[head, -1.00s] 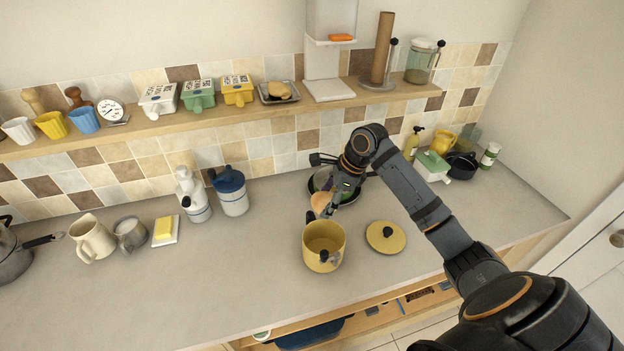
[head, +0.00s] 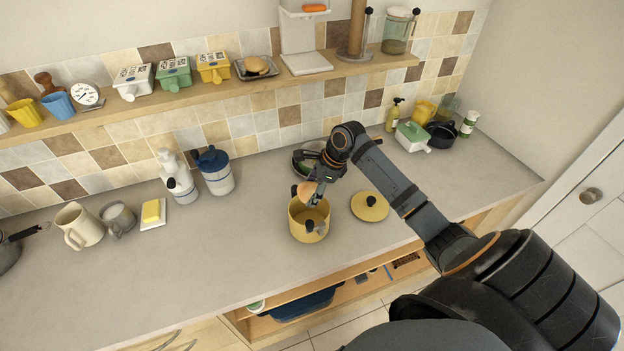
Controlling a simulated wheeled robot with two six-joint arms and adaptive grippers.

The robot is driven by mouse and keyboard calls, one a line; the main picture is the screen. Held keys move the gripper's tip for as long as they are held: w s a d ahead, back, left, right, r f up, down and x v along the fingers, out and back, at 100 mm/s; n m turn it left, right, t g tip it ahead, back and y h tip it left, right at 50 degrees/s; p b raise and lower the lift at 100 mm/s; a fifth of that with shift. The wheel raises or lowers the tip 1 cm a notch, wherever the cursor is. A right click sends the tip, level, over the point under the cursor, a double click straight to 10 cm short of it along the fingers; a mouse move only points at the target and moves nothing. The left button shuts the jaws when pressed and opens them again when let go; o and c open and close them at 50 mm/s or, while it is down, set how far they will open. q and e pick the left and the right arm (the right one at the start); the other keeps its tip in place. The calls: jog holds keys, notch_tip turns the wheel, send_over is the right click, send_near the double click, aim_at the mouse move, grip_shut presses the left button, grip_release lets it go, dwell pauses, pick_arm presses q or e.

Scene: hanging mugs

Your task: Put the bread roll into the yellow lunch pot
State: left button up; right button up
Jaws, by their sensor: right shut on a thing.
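The yellow lunch pot (head: 308,223) stands uncovered on the grey counter, with a dark knob on its near side. Its yellow lid (head: 369,206) lies flat on the counter to the right of it. My right gripper (head: 312,196) is shut on the tan bread roll (head: 305,191) and holds it above the pot's far rim. The gripper partly hides the roll and the pot's back edge. I cannot tell how high the roll is above the rim. My left gripper is not in view.
A dark pan (head: 306,158) sits behind the pot, partly hidden by my right arm. A blue-lidded jar (head: 215,172), a white bottle (head: 176,177) and a butter dish (head: 152,213) stand to the left. Another roll (head: 256,65) lies on a shelf tray.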

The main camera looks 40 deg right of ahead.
notch_tip(320, 180, down, 4)
jog(key=shift+r, duration=0.25)
jog(key=shift+w+f, duration=0.1)
jog(key=shift+f, duration=0.6)
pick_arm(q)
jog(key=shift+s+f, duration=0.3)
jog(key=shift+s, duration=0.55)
pick_arm(e)
jog(key=o, duration=1.2)
